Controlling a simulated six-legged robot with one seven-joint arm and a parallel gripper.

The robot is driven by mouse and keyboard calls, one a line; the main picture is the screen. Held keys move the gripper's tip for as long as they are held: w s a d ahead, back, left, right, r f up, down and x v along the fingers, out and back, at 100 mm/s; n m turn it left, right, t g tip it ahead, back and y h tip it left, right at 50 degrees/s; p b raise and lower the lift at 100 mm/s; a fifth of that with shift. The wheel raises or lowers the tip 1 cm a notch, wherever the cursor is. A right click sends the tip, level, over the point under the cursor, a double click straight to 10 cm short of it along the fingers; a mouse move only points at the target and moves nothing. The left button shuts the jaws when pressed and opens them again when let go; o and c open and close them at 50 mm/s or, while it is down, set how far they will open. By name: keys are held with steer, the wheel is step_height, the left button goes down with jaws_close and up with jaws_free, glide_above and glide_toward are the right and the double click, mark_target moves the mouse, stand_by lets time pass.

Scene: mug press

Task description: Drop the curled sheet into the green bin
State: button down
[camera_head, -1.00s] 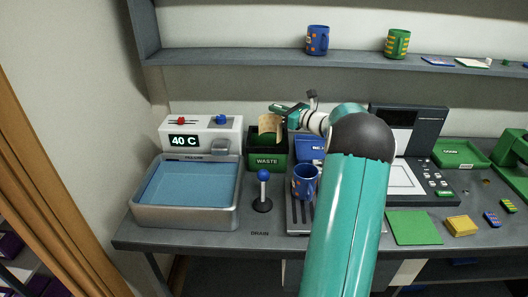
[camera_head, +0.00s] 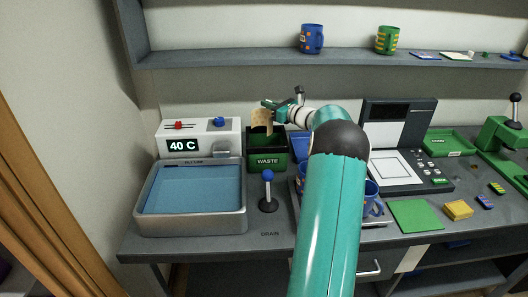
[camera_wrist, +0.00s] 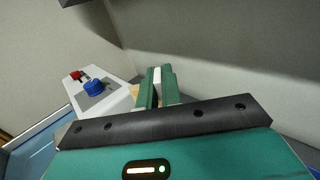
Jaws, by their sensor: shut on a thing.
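The curled sheet (camera_head: 262,119) is tan and hangs from my gripper (camera_head: 272,106) in the head view. My gripper is shut on it. The green bin (camera_head: 267,161), labelled WASTE, stands on the counter just below, and the sheet appears above its back left part. The bin's dark inside shows partly. In the wrist view my gripper (camera_wrist: 157,85) points away from the camera, and a small tan part of the sheet (camera_wrist: 134,92) shows beside the fingers. The bin is hidden there.
A white control box (camera_head: 200,138) reading 40 C and a water basin (camera_head: 190,198) stand left of the bin. A blue-knobbed lever (camera_head: 267,190) stands in front. Blue mugs are partly behind my arm. A shelf (camera_head: 220,54) runs above.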

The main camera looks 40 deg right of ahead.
steer(key=shift+s+d+f, duration=0.15)
steer(key=shift+f, duration=0.3)
steer(key=shift+d+f, duration=0.1)
steer(key=shift+f, duration=2.5)
steer(key=c, duration=1.5)
jaws_free()
steer(key=shift+s, duration=0.1)
steer(key=s+d, duration=0.1)
steer(key=s, duration=1.2)
steer(key=shift+s, duration=0.35)
